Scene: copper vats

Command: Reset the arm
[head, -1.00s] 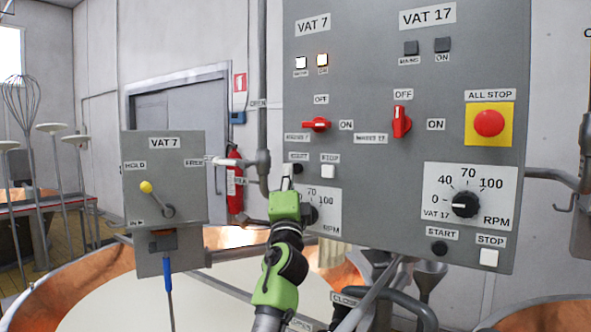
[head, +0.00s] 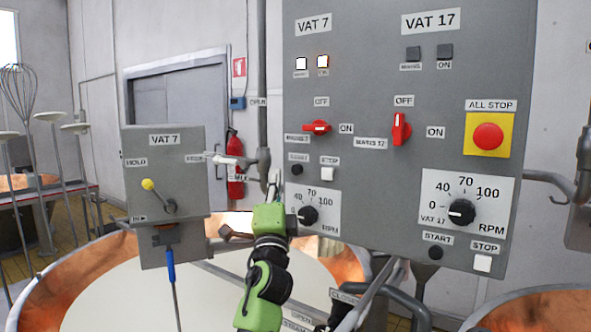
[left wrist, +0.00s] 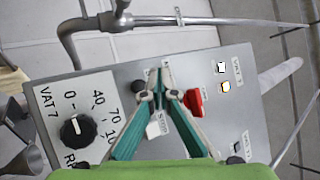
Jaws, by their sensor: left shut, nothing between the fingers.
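My left arm (head: 268,262), green and black, rises from the bottom middle of the head view. My left gripper (head: 272,186) points upward, just left of the VAT 7 start button (head: 296,169) in the picture. In the left wrist view the teal-sided fingers (left wrist: 160,94) meet at their tips, shut with nothing between them, in front of the control panel (left wrist: 205,65). The wrist view also shows the VAT 7 speed knob (left wrist: 75,129) and the red switch (left wrist: 194,102). My right gripper does not show.
The grey panel (head: 365,75) fills the right. Both VAT 7 lamps (head: 312,62) are lit; its red switch (head: 316,128) lies horizontal. The VAT 17 switch (head: 401,128) is upright. A smaller VAT 7 box (head: 185,140) with a yellow-tipped lever stands left. A copper vat (head: 75,270) lies below.

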